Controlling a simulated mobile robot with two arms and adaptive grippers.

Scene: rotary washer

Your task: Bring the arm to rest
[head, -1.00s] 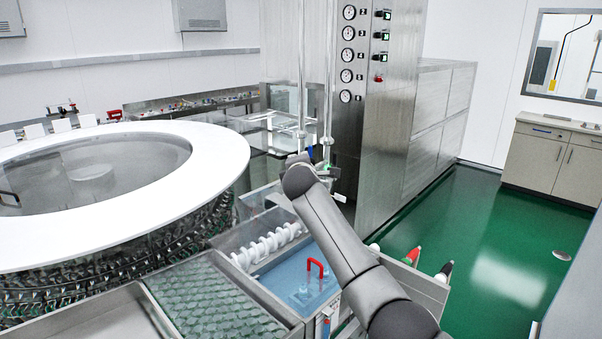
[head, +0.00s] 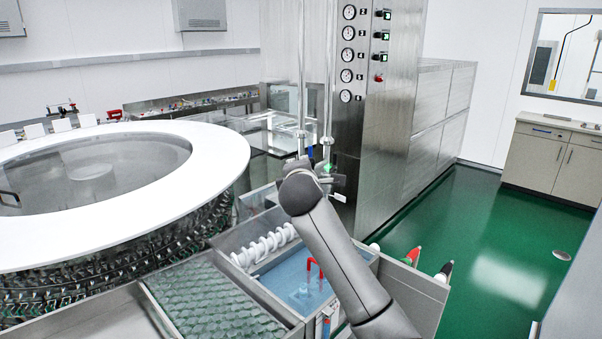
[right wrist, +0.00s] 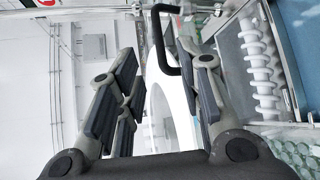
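My right arm reaches in from the lower right of the head view. Its gripper (head: 326,172) is beyond the wrist joint, near the clear vertical tubes, and partly hidden by my arm. In the right wrist view the two fingers of the right gripper (right wrist: 166,72) stand wide apart with nothing clamped between them. A dark bent handle (right wrist: 160,42) shows between the fingers, nearer the right one; whether it touches that finger I cannot tell. My left gripper is not in view.
The round washer with a white rim (head: 215,160) stands at the left. Below my arm are a blue basin (head: 290,282), a red handle (head: 310,268), a white screw feeder (head: 265,246) and a tray of glass vials (head: 205,300). A steel cabinet (head: 390,130) stands behind.

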